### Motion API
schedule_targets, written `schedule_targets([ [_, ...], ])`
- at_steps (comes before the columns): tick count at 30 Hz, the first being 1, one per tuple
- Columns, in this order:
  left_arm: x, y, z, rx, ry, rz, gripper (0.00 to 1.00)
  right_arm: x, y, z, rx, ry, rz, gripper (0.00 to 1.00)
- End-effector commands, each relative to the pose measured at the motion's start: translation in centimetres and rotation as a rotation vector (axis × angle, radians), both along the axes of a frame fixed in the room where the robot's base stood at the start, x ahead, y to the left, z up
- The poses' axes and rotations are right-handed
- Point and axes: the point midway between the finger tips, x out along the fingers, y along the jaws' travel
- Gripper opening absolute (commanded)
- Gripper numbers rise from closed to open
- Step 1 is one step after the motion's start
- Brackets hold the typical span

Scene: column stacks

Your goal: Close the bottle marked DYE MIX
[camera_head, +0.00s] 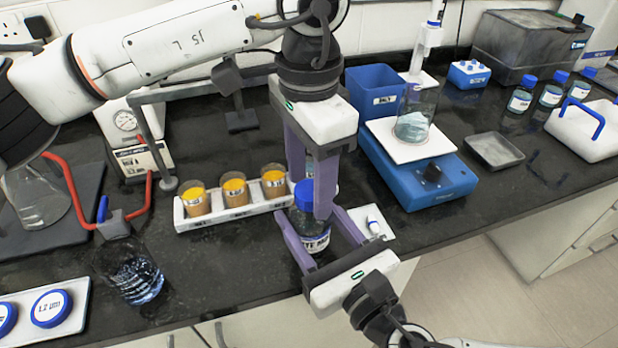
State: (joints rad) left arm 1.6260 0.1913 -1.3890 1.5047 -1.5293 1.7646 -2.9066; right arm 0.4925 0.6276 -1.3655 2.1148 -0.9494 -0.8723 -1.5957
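A clear bottle (314,243) with a blue cap (305,192) stands upright near the front edge of the bench. Its white label is partly covered, so I cannot read the whole marking. My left gripper (311,198) points down from above and is shut on the blue cap, one finger on the far side and one on the near right. The cap sits at the bottle's neck; how tightly it is seated does not show. My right gripper (311,226) reaches in low from the lower right, with its fingers shut around the bottle's body. The bottle's base is hidden.
A white rack (240,212) with several amber jars stands close to the left. A glass beaker (134,275) is at front left. A small white object (373,222) lies beside my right gripper.

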Motion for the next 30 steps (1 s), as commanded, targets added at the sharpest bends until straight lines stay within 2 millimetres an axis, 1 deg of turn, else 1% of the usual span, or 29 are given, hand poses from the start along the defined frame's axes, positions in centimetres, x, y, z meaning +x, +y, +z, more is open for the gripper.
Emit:
schedule_targets([
  [4, 0.0, 0.0, 0.0, 0.0, 0.0, 0.001, 0.52, 0.0, 0.0, -0.1, -0.002, 0.001, -0.001, 0.0],
  [7, 0.0, 0.0, 0.5, 0.0, 0.0, 0.001, 0.52, 0.0, 0.0, -0.1, -0.002, 0.001, -0.001, 0.0],
  [11, 0.1, 0.0, 2.0, -0.001, -0.003, 0.002, 0.52, 0.0, 0.0, -0.1, -0.002, 0.001, 0.0, 0.0],
  [15, 0.0, -0.1, 3.8, -0.001, -0.002, 0.001, 0.52, 0.0, 0.0, -0.1, -0.002, 0.001, 0.0, 0.0],
  [18, 0.0, 0.0, 4.4, 0.001, 0.0, 0.001, 0.52, 0.0, 0.0, -0.1, -0.002, 0.001, 0.0, 0.0],
  [26, 0.0, 0.0, 4.4, 0.001, 0.0, 0.003, 0.51, 0.0, 0.0, -0.1, -0.002, 0.001, 0.0, 0.0],
  [30, 0.0, 0.0, 4.5, 0.001, 0.001, 0.071, 0.51, 0.0, 0.0, -0.1, -0.001, 0.0, 0.0, 0.0],
])
